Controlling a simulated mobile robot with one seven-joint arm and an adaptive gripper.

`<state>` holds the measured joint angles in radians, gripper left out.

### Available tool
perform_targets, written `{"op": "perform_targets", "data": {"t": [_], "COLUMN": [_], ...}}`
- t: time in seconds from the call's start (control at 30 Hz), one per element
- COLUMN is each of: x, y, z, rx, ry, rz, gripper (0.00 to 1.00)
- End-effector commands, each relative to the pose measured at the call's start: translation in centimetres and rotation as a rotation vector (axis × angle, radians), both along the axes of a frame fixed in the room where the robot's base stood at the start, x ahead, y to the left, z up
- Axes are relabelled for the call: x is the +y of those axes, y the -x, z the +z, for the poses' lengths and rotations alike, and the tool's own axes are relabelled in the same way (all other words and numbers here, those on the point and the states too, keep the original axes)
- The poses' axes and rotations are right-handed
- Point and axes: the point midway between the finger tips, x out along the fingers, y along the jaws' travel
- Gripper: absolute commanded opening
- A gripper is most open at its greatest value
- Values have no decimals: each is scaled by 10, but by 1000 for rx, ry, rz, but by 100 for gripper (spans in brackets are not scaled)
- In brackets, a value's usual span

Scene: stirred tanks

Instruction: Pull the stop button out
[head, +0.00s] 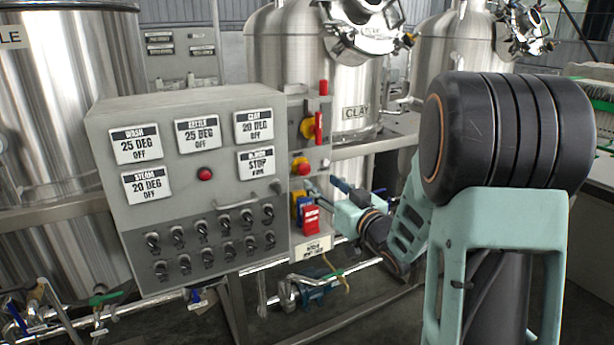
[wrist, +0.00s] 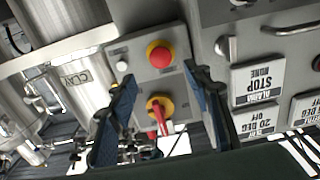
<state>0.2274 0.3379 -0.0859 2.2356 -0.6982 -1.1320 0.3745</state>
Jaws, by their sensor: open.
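The stop button is a red mushroom head on a yellow ring on the narrow grey side panel. It shows in the head view (head: 302,167) just above my gripper (head: 320,192), and in the wrist view (wrist: 160,54) near top centre. In the wrist view my gripper (wrist: 158,78) is open, with a blue-padded finger on each side. The button appears beyond the fingertips and between their lines, a little nearer the right one. I see no finger touching it, but the exact gap in depth cannot be told. Nothing is held.
A red-handled rotary switch (head: 317,128) on a yellow base sits above the button; the wrist view shows it inverted (wrist: 157,107). The larger control box (head: 205,174) with labels and knobs stands left. A red tag (head: 311,220) hangs below. Steel tanks (head: 290,50) stand behind.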

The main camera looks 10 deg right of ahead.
Motion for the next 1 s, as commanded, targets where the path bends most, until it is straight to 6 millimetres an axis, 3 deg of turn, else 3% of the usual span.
{"op": "perform_targets", "data": {"t": [0.2, 0.4, 0.83, 1.0], "x": [15, 24, 26, 26], "y": [-42, -68, -79, -79], "z": [0, 0, 0, 0], "rx": [1, 0, 0, 0], "ry": [-2, -1, -2, -2], "rz": [4, 3, 1, 1], "gripper": [45, 45, 45, 29]}}
